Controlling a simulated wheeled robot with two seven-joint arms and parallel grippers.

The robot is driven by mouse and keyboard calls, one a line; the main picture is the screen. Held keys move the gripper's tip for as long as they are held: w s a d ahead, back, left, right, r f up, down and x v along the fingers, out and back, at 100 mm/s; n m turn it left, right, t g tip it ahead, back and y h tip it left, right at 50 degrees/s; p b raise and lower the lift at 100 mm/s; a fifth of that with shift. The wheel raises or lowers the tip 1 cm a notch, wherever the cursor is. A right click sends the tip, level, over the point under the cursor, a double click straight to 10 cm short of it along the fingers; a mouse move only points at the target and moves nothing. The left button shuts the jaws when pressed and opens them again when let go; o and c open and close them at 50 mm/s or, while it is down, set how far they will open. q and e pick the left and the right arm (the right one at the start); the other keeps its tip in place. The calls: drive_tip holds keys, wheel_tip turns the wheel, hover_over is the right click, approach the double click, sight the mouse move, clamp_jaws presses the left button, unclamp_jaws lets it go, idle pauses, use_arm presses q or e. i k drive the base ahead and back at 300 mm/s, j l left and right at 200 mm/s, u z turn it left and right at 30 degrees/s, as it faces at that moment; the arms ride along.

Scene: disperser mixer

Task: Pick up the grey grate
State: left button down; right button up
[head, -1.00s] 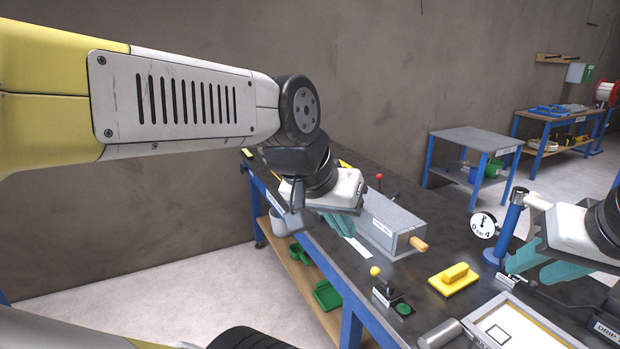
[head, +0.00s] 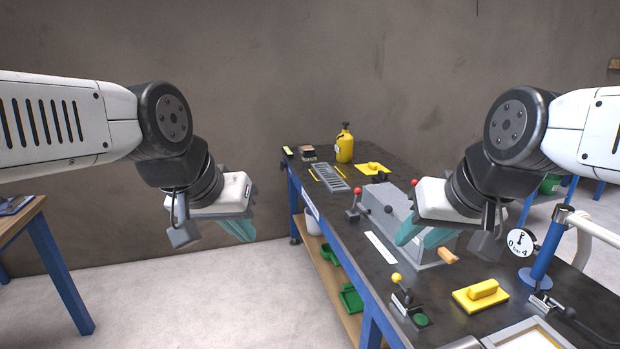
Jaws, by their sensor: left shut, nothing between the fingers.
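The grey grate (head: 329,178) is a slotted rectangular piece lying flat near the far end of the dark workbench, between two yellow strips. My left gripper (head: 243,232) has teal fingers and hangs over the floor to the left of the bench. It is shut and empty, well apart from the grate. My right gripper (head: 422,240) is over the bench in front of the grey box, nearer to me than the grate. Its teal fingers point down, and I cannot tell whether they are open.
A grey box (head: 388,208), a red-knobbed lever (head: 357,203), a yellow-knobbed lever (head: 401,292) and a yellow float (head: 480,295) are on the workbench (head: 365,285). Another table (head: 35,215) is at left.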

sight(328, 176)
drive_tip(key=i+j+z, duration=0.3)
drive_tip(key=i+j, duration=0.8)
drive_tip(key=i, duration=0.3)
drive_tip(key=i+j+z, duration=0.25)
drive_tip(key=i+j, duration=1)
drive_tip(key=j, duration=0.15)
